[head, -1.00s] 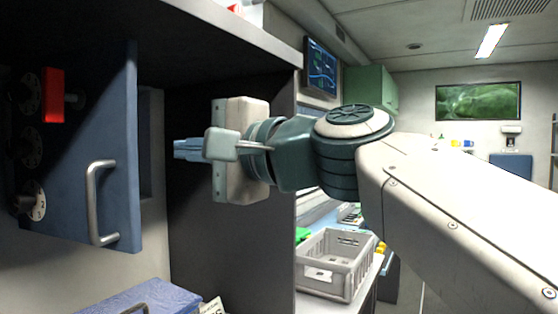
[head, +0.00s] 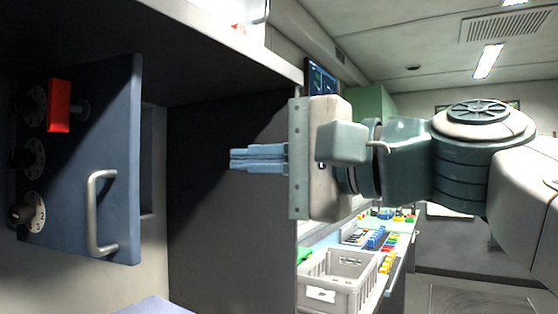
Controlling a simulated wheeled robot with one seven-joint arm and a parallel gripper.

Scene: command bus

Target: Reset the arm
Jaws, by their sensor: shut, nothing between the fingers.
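My gripper (head: 234,158) is in the middle of the head view, in front of the dark side panel. Its blue fingers point left and lie together, shut, with nothing between them. My arm reaches in from the right edge. The gripper is clear of the blue cabinet door (head: 115,150) to its left, with a gap between them.
The blue door stands open with a metal handle (head: 95,215), a red block (head: 58,105) and several dials (head: 30,212). A grey crate (head: 335,280) stands on the counter below my gripper, with small coloured pieces behind it. A dark shelf (head: 220,40) overhangs the left side.

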